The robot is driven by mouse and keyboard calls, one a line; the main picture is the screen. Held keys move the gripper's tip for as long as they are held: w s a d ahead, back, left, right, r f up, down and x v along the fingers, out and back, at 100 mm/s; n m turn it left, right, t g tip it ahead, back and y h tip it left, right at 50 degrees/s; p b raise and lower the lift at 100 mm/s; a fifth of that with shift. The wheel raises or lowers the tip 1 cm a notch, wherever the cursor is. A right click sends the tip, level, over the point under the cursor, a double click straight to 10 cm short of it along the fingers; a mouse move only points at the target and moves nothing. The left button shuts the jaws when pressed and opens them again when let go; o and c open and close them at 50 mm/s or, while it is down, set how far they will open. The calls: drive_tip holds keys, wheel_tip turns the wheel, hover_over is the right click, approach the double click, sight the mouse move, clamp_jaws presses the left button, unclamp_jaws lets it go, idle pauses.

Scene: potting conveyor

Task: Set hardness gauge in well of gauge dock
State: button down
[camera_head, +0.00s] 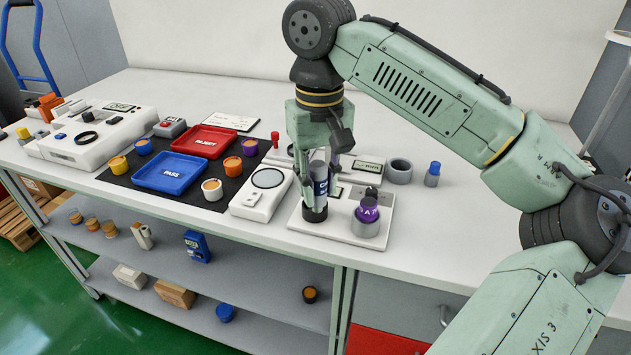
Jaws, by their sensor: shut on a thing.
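My gripper (320,193) points down over the white gauge dock (333,232) and is shut on an upright cylinder, apparently the hardness gauge (321,172). The fingers partly hide the gauge.
Blue (172,172) and red (205,142) trays and small cups lie farther left. A grey ring (399,171) and blue-capped bottle (432,176) stand right. The front bench edge is near the dock.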

sight(316, 188)
drive_tip(key=w, duration=0.3)
drive_tip(key=shift+a+f, duration=0.2)
drive_tip(key=shift+a, duration=0.05)
drive_tip(key=shift+f+p, duration=0.6)
drive_tip(key=shift+f, duration=1.1)
drive_tip(key=shift+f, duration=0.15)
drive_tip(key=c, duration=1.3)
unclamp_jaws()
wheel_tip(316, 188, up, 12)
drive_tip(key=shift+r+b, duration=0.15)
drive_tip(key=shift+b, duration=0.3)
